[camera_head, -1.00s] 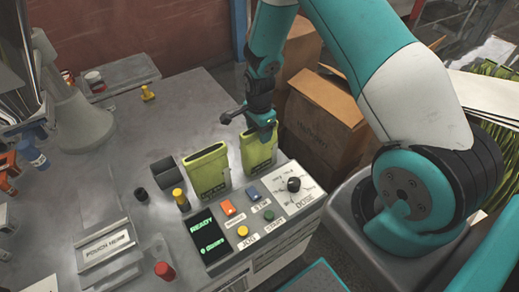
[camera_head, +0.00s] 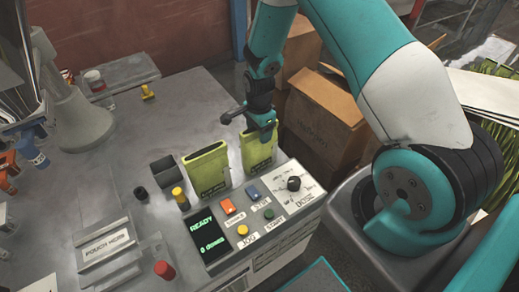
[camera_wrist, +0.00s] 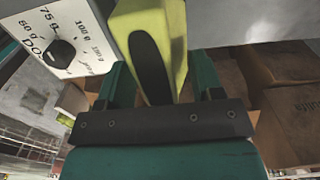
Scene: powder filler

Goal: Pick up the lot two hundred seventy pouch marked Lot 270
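Two yellow-green pouches stand upright at the back edge of the control panel: a left pouch (camera_head: 207,170) and a right pouch (camera_head: 257,151). Their labels are too small to read, so I cannot tell which one is Lot 270. My gripper (camera_head: 262,126) points down at the top of the right pouch. In the wrist view, the pouch (camera_wrist: 177,28) with its dark opening lies between the two teal fingers of my gripper (camera_wrist: 158,72). Whether the fingers press on it or stand slightly apart is not clear.
The control panel (camera_head: 284,222) has buttons, a dose knob (camera_head: 294,184) and a screen (camera_head: 207,234) reading READY. A yellow-topped post (camera_head: 180,198) and a dark open box (camera_head: 163,170) stand left of the pouches. Cardboard boxes (camera_head: 327,120) are behind.

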